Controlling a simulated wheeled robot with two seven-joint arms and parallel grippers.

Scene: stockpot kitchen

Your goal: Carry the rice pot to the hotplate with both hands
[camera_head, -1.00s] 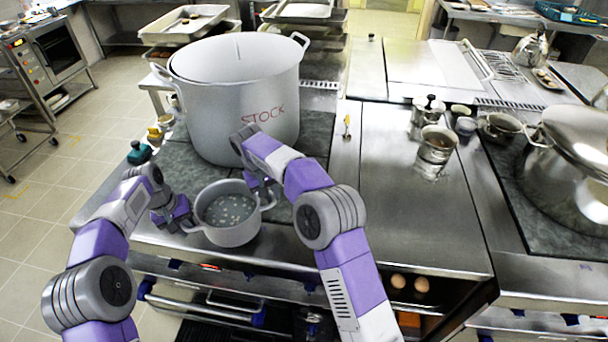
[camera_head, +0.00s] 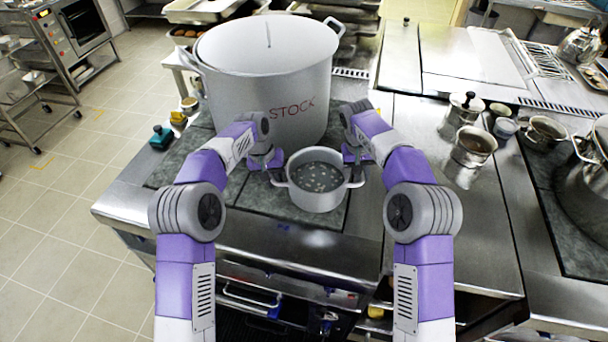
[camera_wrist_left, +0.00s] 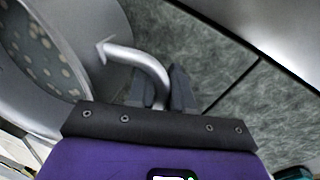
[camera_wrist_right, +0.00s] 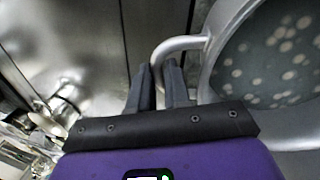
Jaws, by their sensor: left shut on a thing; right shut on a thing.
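The rice pot (camera_head: 316,196) is a small grey pot with two loop handles, holding dark liquid with pale pieces in it. It is upright in front of the big stockpot, over the dark mottled slab (camera_head: 260,196); whether it touches the slab I cannot tell. My left gripper (camera_head: 277,176) is shut on its left handle, which also shows between the fingers in the left wrist view (camera_wrist_left: 150,66). My right gripper (camera_head: 358,178) is shut on its right handle, seen in the right wrist view (camera_wrist_right: 178,44). Which dark slab is the hotplate is unclear.
The large stockpot (camera_head: 265,90) stands close behind the rice pot. To the right lies a bare steel counter (camera_head: 470,235), with metal pots (camera_head: 472,150) behind it. A second dark slab (camera_head: 548,205) at far right bears another large pot (camera_head: 592,190).

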